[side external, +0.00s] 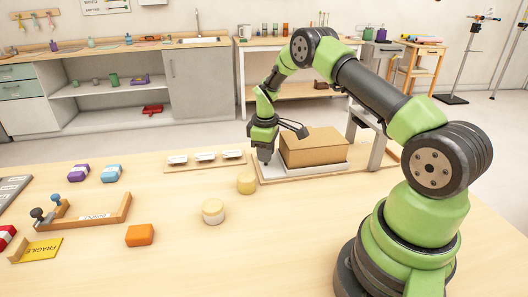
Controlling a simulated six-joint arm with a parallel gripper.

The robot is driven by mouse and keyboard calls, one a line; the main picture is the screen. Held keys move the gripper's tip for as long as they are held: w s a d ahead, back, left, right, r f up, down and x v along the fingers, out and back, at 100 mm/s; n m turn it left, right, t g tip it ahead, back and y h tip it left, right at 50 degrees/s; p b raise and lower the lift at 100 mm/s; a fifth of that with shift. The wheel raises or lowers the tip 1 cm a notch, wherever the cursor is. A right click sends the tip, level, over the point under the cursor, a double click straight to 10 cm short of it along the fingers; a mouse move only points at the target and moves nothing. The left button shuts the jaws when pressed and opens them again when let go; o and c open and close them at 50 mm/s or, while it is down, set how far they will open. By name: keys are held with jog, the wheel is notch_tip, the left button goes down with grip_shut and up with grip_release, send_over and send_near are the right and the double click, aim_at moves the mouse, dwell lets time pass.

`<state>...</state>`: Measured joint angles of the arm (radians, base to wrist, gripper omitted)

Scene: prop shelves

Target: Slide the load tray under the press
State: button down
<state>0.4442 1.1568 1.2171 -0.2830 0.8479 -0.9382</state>
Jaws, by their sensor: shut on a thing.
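The load tray (299,170) is a low, pale tray on a wooden base (325,179), right of the table's middle. A brown box (313,150) sits on it. My gripper (265,159) points down at the tray's left end and is shut on it; the exact grip is small and partly hidden. The press appears to be the grey upright frame (377,150) at the right end of the base. My arm passes in front of its upper part, and the tray's right end lies close to it.
Left of the base lies a wooden strip with several white pieces (205,156). Yellow (246,184) and cream (213,212) cylinders stand in front. An orange block (140,235), a wooden rack (95,214) and purple (79,173) and blue (111,173) blocks lie left. The front middle is clear.

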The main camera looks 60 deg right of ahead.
aim_at(325, 136)
jog(key=s+d, duration=1.2)
jog(key=shift+s, duration=0.1)
jog(key=c, duration=1)
grip_release()
jog(key=shift+r, duration=0.1)
jog(key=r, duration=0.9)
jog(key=shift+a+r, duration=0.25)
jog(key=shift+r, duration=0.15)
